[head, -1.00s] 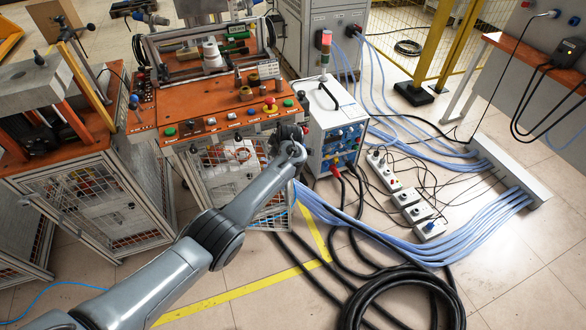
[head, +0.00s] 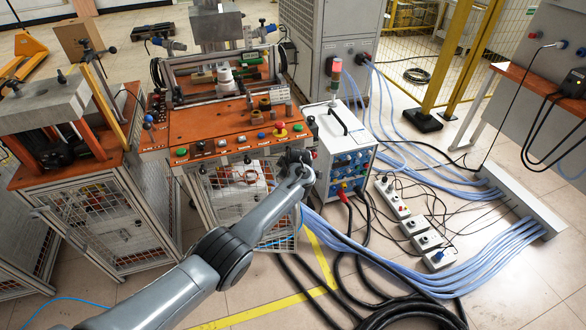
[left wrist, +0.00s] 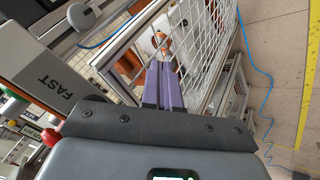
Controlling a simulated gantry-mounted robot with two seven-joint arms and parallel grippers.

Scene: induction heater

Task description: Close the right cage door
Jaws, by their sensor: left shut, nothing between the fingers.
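The orange-topped workstation (head: 215,135) stands at the centre of the head view, with a wire-mesh cage below it. Its mesh door (head: 284,236) shows low at the cage's right side, partly hidden by my left arm, and appears to stand ajar. My left gripper (left wrist: 163,85) has its purple fingers shut and empty. In the left wrist view they point along the white mesh panel (left wrist: 207,45), just left of it; contact cannot be told. In the head view the fingers are hidden behind my wrist at the cage's upper right. My right gripper is not in view.
A white-blue power unit (head: 343,160) with a lamp stands close right of the cage. Blue hoses (head: 400,268) and black cables (head: 385,315) lie on the floor right of the door. A second caged press (head: 95,210) stands to the left.

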